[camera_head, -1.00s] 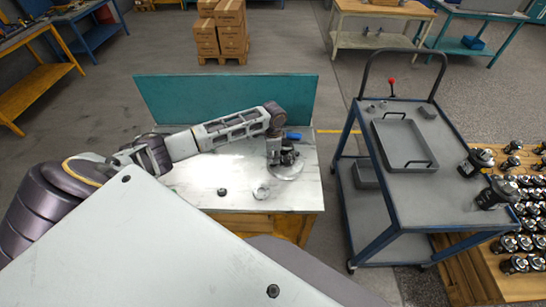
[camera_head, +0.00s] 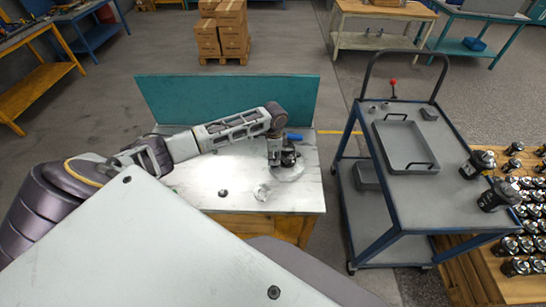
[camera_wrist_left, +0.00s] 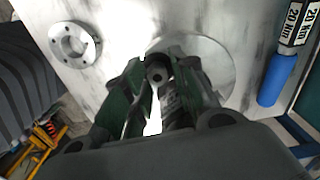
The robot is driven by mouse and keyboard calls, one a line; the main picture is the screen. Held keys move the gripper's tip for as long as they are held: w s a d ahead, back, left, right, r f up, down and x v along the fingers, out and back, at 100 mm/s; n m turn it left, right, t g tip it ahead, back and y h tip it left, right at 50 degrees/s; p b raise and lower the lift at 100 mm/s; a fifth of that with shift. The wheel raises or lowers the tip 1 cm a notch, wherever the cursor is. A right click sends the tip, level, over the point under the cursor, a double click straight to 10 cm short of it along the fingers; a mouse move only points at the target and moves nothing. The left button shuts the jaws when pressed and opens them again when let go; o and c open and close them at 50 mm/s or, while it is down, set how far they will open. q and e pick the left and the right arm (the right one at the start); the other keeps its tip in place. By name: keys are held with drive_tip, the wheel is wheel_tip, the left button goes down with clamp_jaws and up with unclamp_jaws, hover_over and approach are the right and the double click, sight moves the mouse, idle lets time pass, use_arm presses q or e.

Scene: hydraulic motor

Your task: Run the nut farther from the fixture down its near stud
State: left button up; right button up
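My left gripper (camera_head: 275,160) points down over the round metal plate (camera_head: 288,173) at the right of the worktable. In the left wrist view its two fingers (camera_wrist_left: 160,80) stand apart, with a small dark round part with a hole (camera_wrist_left: 157,73) between their tips. Whether they press on it I cannot tell. A dark cylinder, partly hidden by the right finger, stands beside it. The nuts and studs are too small or hidden to tell apart. My right gripper is out of view.
A blue-handled torque wrench (camera_wrist_left: 278,80) lies beside the plate. A teal panel (camera_head: 230,100) closes the table's back. A trolley (camera_head: 450,205) with a tray stands at the right.

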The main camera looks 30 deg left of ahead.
use_arm(q)
drive_tip(key=shift+d, duration=0.55)
drive_tip(key=shift+f+n, duration=0.1)
drive_tip(key=shift+n, duration=0.6)
drive_tip(key=shift+d+n, duration=0.1)
drive_tip(key=shift+n, duration=1.1)
drive_tip(key=shift+w+n, duration=0.1)
drive_tip(key=shift+n, duration=1)
drive_tip(key=shift+s+a+n, duration=0.15)
drive_tip(key=shift+n, duration=0.9)
drive_tip(key=shift+s+a+n, duration=0.1)
drive_tip(key=shift+n, duration=0.95)
